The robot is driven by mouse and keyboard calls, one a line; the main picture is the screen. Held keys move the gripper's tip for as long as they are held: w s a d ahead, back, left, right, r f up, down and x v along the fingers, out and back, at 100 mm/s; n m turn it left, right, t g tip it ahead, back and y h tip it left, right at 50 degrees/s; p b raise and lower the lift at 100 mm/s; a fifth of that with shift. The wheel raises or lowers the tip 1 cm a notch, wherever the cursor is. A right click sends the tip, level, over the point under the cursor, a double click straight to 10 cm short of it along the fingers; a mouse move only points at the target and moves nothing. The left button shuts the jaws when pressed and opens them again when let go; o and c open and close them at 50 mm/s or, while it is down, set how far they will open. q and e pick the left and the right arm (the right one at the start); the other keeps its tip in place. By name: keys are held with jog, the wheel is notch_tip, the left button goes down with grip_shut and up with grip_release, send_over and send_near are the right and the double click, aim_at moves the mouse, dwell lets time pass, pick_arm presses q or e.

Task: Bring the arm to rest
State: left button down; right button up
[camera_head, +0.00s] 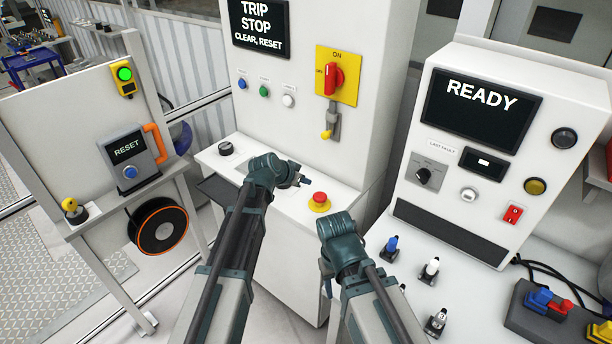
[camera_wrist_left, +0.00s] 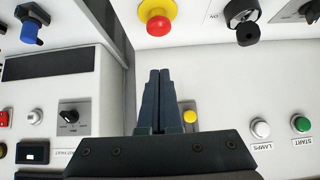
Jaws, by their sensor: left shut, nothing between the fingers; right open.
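My left gripper (camera_head: 298,180) is over the sloped ledge of the middle console (camera_head: 330,195), left of the red stop button (camera_head: 319,199). In the left wrist view its dark fingers (camera_wrist_left: 160,100) are together and empty, with a yellow knob (camera_wrist_left: 189,116) partly behind them. The stop button (camera_wrist_left: 158,24) also shows there, apart from the fingers. My right gripper (camera_head: 326,280) is lower, near the front of the right-hand bench; the arm's end mostly hides its fingers, and it holds nothing that I can see.
The right cabinet (camera_head: 410,215) reads READY; several toggle switches (camera_head: 430,270) stand up from its bench. The middle console's screen (camera_head: 258,25) reads TRIP STOP, CLEAR, RESET. A stand with a RESET box (camera_head: 128,150) and a black reel (camera_head: 158,226) is at left. Open floor lies far left.

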pick_arm(q)
jog(key=s+d+f+g+y+b, duration=0.15)
jog(key=s+f, duration=0.25)
jog(key=s, duration=0.4)
jog(key=s+d+f+g+y+b, duration=0.1)
jog(key=s+f+g, duration=0.25)
jog(key=s, duration=0.55)
jog(key=s+a+f+n+g+y+b, duration=0.1)
jog(key=s+a+f+y, duration=0.1)
jog(key=s, duration=0.5)
jog(key=s+a+f+n+g+y+b, duration=0.1)
jog(key=s+a+n+g+y, duration=0.1)
jog(key=s, duration=0.6)
jog(key=shift+s+a+f, duration=0.2)
jog(key=shift+s+f, duration=0.05)
jog(key=shift+f, duration=0.15)
